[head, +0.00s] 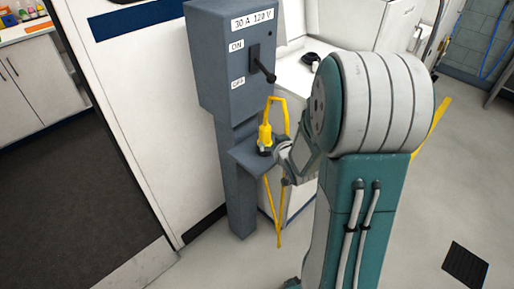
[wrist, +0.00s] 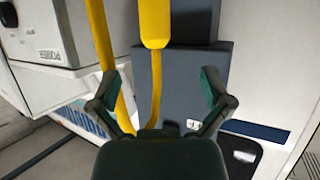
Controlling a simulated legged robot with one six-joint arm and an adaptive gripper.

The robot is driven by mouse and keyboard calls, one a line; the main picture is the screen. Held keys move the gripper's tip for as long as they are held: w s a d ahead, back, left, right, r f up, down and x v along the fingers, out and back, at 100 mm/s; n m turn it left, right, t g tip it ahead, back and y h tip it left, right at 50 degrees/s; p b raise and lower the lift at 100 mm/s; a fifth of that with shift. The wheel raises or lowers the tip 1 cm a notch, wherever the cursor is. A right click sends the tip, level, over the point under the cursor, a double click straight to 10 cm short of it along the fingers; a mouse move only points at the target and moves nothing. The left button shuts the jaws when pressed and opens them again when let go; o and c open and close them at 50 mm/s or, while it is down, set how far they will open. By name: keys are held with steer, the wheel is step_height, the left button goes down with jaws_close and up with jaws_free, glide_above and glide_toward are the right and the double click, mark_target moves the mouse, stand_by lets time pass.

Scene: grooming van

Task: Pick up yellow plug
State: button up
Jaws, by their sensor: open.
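The yellow plug (head: 265,136) stands upright on a small grey shelf (head: 243,160) on the front of a grey power post, with its yellow cable looping above it and hanging below. In the wrist view the yellow plug (wrist: 154,25) shows at the top centre, ahead of the fingers, with the yellow cable beside and below it. My gripper (wrist: 160,88) is open, its two fingers apart to the left and right, and nothing is clamped between them. In the head view my arm hides most of the gripper, just right of the plug.
The grey power box (head: 230,60) with a black lever (head: 262,65) rises above the shelf. A white van wall (head: 150,120) stands behind and left. The grey floor (head: 440,200) at right is mostly clear, with a dark grate (head: 465,264).

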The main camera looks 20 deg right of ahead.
mark_target(264, 134)
steer(key=w+d+f, duration=0.1)
steer(key=w+f, duration=0.1)
steer(key=w, duration=0.1)
steer(key=w+d+f, duration=0.1)
steer(key=shift+w+d, duration=0.3)
steer(key=shift+w, duration=0.05)
steer(key=shift+w+a, duration=0.2)
steer(key=shift+a, duration=0.05)
steer(key=w, duration=0.1)
steer(key=w+a+f, duration=0.1)
steer(key=w, duration=0.1)
steer(key=shift+w+a, duration=0.2)
steer(key=shift+w+d+f, duration=0.3)
steer(key=shift+w+d, duration=0.25)
steer(key=shift+w, duration=0.05)
steer(key=shift+d, duration=0.45)
steer(key=shift+a, duration=0.2)
steer(key=c, duration=0.7)
steer(key=shift+a, duration=0.35)
jaws_close()
